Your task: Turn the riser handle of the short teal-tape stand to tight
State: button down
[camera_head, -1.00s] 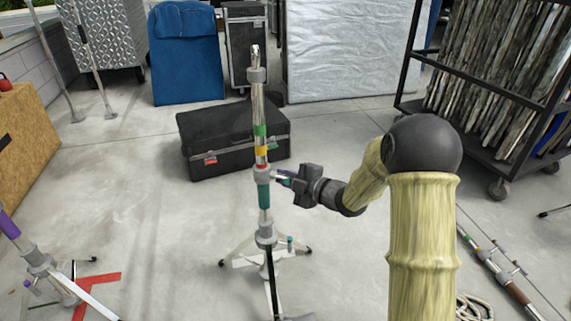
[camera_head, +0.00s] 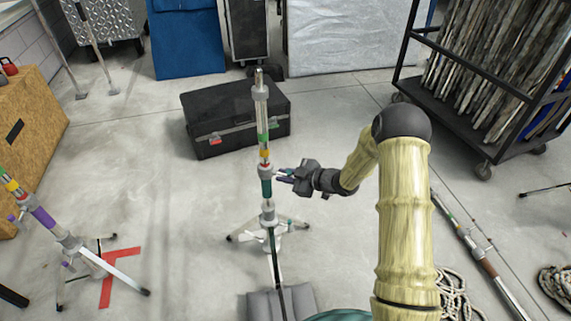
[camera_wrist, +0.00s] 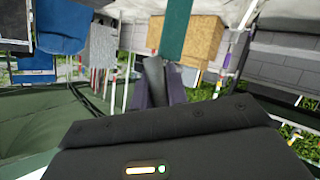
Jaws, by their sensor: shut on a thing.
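The short teal-tape stand (camera_head: 267,188) stands upright in the middle of the head view, with a teal band below green, yellow and red bands on its column. My gripper (camera_head: 284,174) reaches it from the right, at the collar just above the teal band. In the wrist view the teal band (camera_wrist: 175,32) fills the top centre, and my gripper (camera_wrist: 160,88) has its fingers together just below it. The fingers are shut on the riser handle at that collar; the handle itself is mostly hidden by them.
A sandbag (camera_head: 283,303) lies at the stand's near leg. A purple-tape stand (camera_head: 68,241) is at left by red floor tape (camera_head: 108,291). A black case (camera_head: 236,115) lies behind, and a rack cart (camera_head: 478,80) stands at right. A pole and rope lie on the right floor.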

jog(key=shift+r+m+g+p, duration=0.1)
jog(key=shift+m+g+p, duration=0.55)
jog(key=shift+p, duration=1.1)
jog(key=shift+s+m+p, duration=0.1)
jog(key=shift+m+p, duration=0.15)
jog(key=shift+p, duration=0.15)
jog(key=shift+f, duration=0.2)
jog(key=c, duration=1.4)
grip_release()
